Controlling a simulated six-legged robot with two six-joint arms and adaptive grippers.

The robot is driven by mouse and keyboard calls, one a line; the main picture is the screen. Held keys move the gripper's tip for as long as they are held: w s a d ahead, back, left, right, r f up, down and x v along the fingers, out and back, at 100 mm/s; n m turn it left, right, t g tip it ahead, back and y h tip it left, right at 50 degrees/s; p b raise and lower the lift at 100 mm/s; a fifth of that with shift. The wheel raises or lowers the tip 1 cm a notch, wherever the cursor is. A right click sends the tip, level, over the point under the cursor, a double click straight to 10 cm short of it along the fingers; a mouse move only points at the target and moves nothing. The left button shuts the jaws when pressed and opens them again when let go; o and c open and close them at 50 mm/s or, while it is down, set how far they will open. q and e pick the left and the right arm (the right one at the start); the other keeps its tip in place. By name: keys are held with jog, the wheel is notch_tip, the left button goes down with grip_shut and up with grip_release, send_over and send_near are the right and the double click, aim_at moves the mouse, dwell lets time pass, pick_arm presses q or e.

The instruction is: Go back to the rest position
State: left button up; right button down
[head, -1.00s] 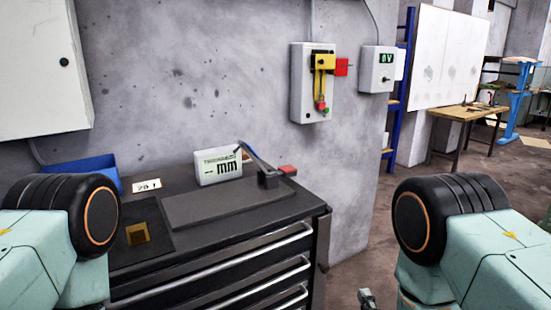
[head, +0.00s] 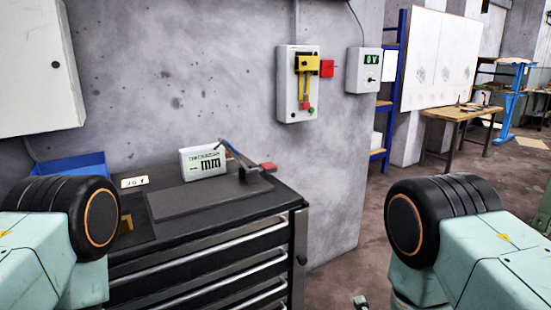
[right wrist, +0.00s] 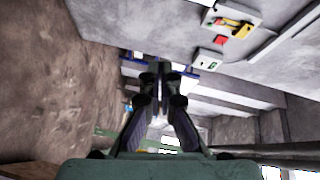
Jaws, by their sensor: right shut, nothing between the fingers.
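My right gripper (right wrist: 162,85) shows in the right wrist view with its two dark fingers together and nothing between them. Only a small tip of it (head: 360,301) shows at the bottom edge of the head view, over the floor and clear of the cabinet. My two pale green arms stand at the left and right sides of the head view. My left gripper is out of view.
A black drawer cabinet (head: 215,268) stands in front at left, with a display (head: 203,163), a lever device (head: 243,165) and a blue bin (head: 72,165) on top. A switch box (head: 287,85) and a meter box (head: 363,72) hang on the wall. The floor (head: 345,265) at right is free.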

jog(key=s+d+f+n+g, duration=0.2)
jog(key=s+f+n+g, duration=0.85)
jog(key=s+f, duration=0.4)
jog(key=s+d+n+g, duration=0.1)
jog(key=s+n+g, duration=0.3)
jog(key=s, duration=1.4)
jog(key=g, duration=0.2)
jog(key=shift+s+d+f+g+h, duration=0.15)
jog(key=shift+d+f+g+h, duration=0.15)
jog(key=shift+d+g, duration=0.1)
